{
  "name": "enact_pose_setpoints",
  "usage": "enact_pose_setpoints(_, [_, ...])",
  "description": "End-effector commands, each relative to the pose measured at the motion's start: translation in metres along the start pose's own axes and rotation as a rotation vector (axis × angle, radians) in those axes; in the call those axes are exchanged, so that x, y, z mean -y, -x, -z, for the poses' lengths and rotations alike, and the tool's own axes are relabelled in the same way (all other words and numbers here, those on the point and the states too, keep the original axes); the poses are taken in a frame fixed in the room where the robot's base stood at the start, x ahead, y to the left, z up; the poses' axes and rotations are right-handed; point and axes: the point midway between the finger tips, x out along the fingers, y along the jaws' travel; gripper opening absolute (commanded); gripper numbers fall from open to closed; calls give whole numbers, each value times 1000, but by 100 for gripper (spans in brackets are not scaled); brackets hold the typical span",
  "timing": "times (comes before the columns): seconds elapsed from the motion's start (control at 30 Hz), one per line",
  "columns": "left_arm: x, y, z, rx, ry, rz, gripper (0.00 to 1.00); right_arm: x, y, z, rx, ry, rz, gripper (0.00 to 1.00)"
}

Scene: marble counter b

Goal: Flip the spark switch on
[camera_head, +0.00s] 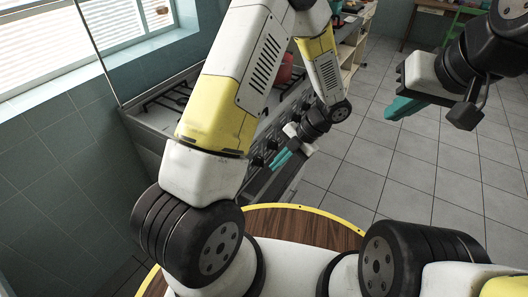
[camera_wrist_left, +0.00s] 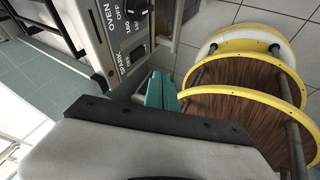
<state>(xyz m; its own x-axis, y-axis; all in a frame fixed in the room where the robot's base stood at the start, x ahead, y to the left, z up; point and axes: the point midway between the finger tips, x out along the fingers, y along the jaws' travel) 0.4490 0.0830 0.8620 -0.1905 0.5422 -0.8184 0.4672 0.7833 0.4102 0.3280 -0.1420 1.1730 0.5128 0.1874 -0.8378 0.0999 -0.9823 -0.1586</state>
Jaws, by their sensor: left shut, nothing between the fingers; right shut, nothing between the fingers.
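The stove's front panel (camera_wrist_left: 90,28) fills the upper left of the left wrist view, with OVEN and SPARK lettering and dark knobs (camera_wrist_left: 136,8). The SPARK label (camera_wrist_left: 122,66) is at the panel's lower end. In the head view, my left gripper (camera_head: 282,159) is at the stove's knob front. My right gripper (camera_head: 398,108) is shut and empty over the floor.
The stove top (camera_head: 162,122) with burner grates stands along the tiled wall (camera_head: 55,160), under a window. A red pot (camera_head: 285,66) sits on it, partly behind my left arm. Tiled floor (camera_head: 385,165) is free to the right. A green chair (camera_head: 462,14) is far off.

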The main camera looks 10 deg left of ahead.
Motion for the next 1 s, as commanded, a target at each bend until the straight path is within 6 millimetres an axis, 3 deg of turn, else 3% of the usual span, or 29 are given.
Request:
enact_pose_setpoints(0.43, [0, -10, 0, -1, 0, 2, 0, 0, 0, 0, 0, 0, 0, 0])
enact_pose_setpoints(0.9, [1, -103, 1, -4, -2, 0, 0, 0, 0, 0, 0, 0, 0, 0])
enact_pose_setpoints(1.0, [-15, -111, -1, -1, 4, 2, 0, 0, 0, 0, 0, 0, 0, 0])
